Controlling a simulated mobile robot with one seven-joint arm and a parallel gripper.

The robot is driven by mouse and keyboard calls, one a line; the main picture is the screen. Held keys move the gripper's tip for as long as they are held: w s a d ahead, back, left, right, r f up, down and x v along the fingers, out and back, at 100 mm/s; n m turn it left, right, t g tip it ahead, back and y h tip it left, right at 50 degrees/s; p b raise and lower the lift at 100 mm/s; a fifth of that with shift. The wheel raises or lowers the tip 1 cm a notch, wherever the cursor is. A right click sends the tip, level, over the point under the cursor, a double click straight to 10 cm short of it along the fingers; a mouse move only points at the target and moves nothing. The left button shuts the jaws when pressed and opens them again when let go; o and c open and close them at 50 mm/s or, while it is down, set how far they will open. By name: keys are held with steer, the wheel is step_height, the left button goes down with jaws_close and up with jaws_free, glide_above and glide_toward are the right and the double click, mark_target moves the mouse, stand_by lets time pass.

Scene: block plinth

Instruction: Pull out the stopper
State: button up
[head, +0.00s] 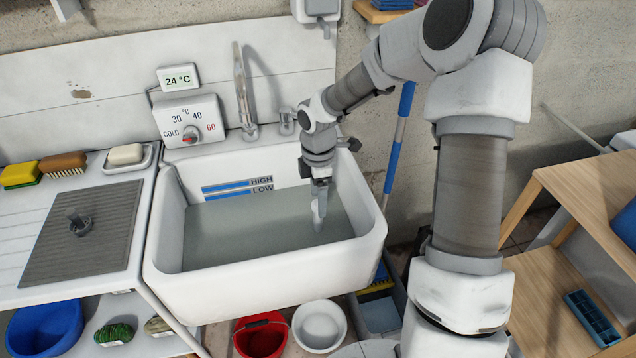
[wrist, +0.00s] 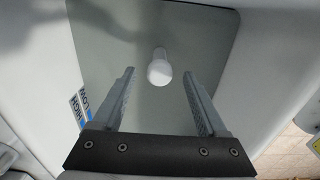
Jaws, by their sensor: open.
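The white sink (head: 165,262) holds grey water (head: 250,225). A white upright piece with a rounded top (wrist: 160,70), which looks like the stopper's handle, stands out of the water. It also shows in the head view (head: 318,222), partly covered by my gripper (head: 319,200). My gripper points down over the right part of the sink. In the wrist view its fingers (wrist: 159,76) are apart, one on each side of the white top, with gaps on both sides. I see no contact. The stopper's lower part is hidden under the water.
The faucet (head: 243,95) and temperature dial (head: 190,132) are behind the sink. A level label (head: 240,188) is on its back wall. A dark drain-like piece (head: 78,222) stands on a grey mat (head: 60,262) at left. A red bucket (head: 262,338) and white bowl (head: 320,326) are below.

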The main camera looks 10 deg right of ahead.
mark_target(318, 222)
steer(key=shift+f+b, duration=0.55)
steer(key=shift+f, duration=2.25)
steer(key=shift+c, duration=0.3)
jaws_close()
